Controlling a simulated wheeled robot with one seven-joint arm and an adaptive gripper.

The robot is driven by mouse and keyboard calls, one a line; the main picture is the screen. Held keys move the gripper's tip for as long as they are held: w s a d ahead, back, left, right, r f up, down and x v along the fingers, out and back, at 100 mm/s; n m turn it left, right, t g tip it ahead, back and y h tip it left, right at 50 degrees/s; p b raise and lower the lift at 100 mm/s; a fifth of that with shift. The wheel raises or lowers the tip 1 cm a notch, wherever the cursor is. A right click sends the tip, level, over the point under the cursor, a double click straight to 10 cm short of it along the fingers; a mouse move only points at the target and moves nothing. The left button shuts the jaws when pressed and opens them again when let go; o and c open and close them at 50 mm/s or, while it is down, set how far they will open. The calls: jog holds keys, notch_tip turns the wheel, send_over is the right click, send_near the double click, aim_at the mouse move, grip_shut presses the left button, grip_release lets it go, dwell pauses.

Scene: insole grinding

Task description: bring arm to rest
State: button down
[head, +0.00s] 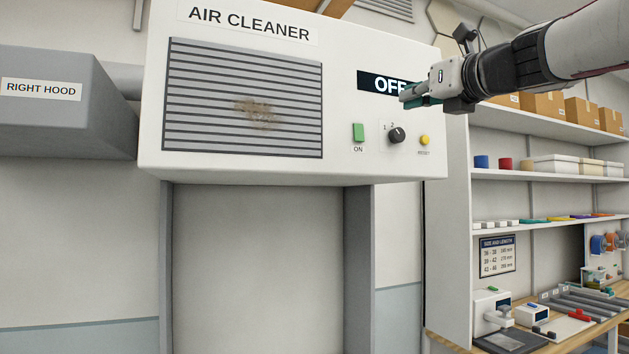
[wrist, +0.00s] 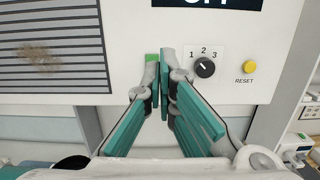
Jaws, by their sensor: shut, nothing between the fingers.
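My gripper (head: 408,96) is raised at the upper right in the head view, in front of the air cleaner and partly covering its OFF display (head: 379,82). In the wrist view my gripper (wrist: 163,58) has its green fingers together with nothing between them. The white air cleaner (head: 270,172) has a green ON button (head: 358,131), a black dial (head: 396,135) marked with numbers and a yellow RESET button (head: 425,140). The dial (wrist: 204,67) and RESET button (wrist: 250,67) show clear of the fingers in the wrist view. The fingers partly hide the green button (wrist: 152,57) there.
A grey right hood (head: 60,115) is at the left. The air cleaner's grille (head: 240,75) has a brown dirty patch. Shelves with boxes (head: 545,105) and a workbench (head: 590,320) stand at the right. The space below the air cleaner is open.

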jog(key=s+a+f+n+g+h, duration=0.1)
jog(key=s+a+f+n+g, duration=0.15)
jog(key=s+f+n, duration=0.4)
jog(key=s+a+f+n+g, duration=0.1)
jog(key=a+f+n+g, duration=0.2)
jog(key=f, duration=0.7)
jog(key=s+a+f+n+g+h, duration=0.1)
jog(key=s+a+f+n+g, duration=0.1)
jog(key=s+f+n, duration=0.4)
jog(key=s+d+f+n+g+h, duration=0.2)
jog(key=s+f+n, duration=0.5)
jog(key=f, duration=0.5)
jog(key=s+d+f+n+g+h, duration=0.2)
jog(key=s+f+n, duration=0.6)
jog(key=f, duration=0.5)
jog(key=shift+d+n+g, duration=0.15)
jog(key=shift+n+g, duration=0.5)
jog(key=shift+n, duration=0.4)
